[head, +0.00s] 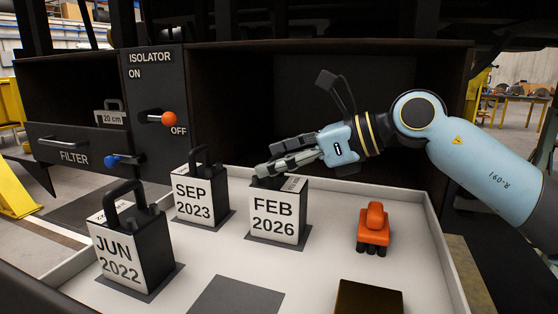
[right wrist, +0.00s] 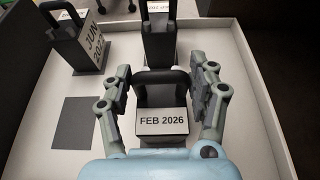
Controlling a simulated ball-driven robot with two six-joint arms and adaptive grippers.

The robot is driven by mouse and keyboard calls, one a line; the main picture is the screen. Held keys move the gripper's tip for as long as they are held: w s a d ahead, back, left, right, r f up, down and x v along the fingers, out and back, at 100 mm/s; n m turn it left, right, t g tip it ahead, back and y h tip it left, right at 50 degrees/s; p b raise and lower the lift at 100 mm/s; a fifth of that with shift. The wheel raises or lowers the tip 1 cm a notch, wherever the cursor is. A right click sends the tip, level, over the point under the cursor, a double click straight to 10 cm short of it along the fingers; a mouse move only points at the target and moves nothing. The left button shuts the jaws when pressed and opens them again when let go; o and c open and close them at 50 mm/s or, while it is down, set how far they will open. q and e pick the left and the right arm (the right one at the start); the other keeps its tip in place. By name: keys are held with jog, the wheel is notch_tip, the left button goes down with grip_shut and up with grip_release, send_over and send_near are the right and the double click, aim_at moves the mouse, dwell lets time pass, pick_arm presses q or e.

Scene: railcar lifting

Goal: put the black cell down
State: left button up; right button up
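The black cell with a white FEB 2026 face (head: 273,217) stands upright on a dark square pad in the white tray (head: 400,193). It also shows in the right wrist view, its label (right wrist: 162,121) facing the camera. My right gripper (head: 285,158) is at its top. In the right wrist view the fingers (right wrist: 163,75) are wide apart, one on each side of the black handle (right wrist: 162,76), with little gap. Whether they touch it is hard to tell. Black cells marked SEP 2023 (head: 193,200) and JUN 2022 (head: 121,253) stand to the left. My left gripper is not in view.
An orange object (head: 374,230) stands right of the FEB 2026 cell. An empty dark pad (head: 238,296) and a dark brown block (head: 368,298) are at the front. A panel with an orange isolator knob (head: 168,118), a blue knob (head: 113,160) and a filter drawer (head: 80,152) is behind left.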

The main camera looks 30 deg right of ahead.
jog(key=o, duration=0.5)
jog(key=shift+f, duration=0.15)
jog(key=shift+s+d, duration=0.1)
jog(key=v, duration=0.7)
jog(key=shift+r, duration=0.3)
jog(key=shift+s, duration=0.1)
